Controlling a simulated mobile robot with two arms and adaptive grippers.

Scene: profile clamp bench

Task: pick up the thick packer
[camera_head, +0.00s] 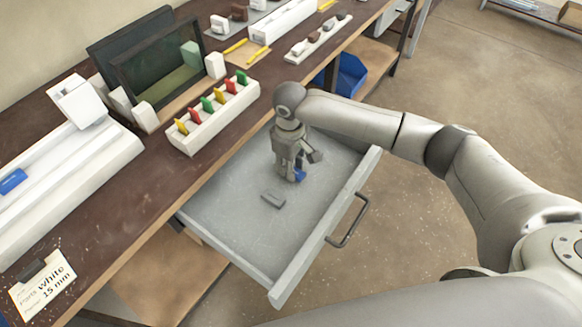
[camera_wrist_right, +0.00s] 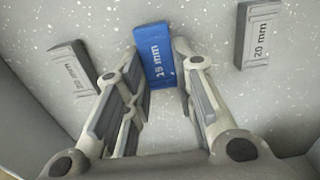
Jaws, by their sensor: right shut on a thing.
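My right gripper (camera_head: 297,176) reaches down into the open grey drawer (camera_head: 225,215). In the wrist view its fingers (camera_wrist_right: 161,62) are shut on a blue packer (camera_wrist_right: 160,52), which looks marked 15 mm, though the first digits are hard to read. The blue packer also shows at the fingertips in the head view (camera_head: 299,174). Two grey packers marked 20 mm lie apart on the drawer floor in the wrist view, one on the left (camera_wrist_right: 74,68) and one on the right (camera_wrist_right: 257,36). One grey packer (camera_head: 273,200) shows clearly in the head view. My left gripper is not in view.
The drawer has a front handle (camera_head: 348,222). On the brown bench (camera_head: 160,180) stand a white rack (camera_head: 215,122) with several coloured clips, a dark frame, and a long white profile. A blue bin (camera_head: 350,75) is beyond.

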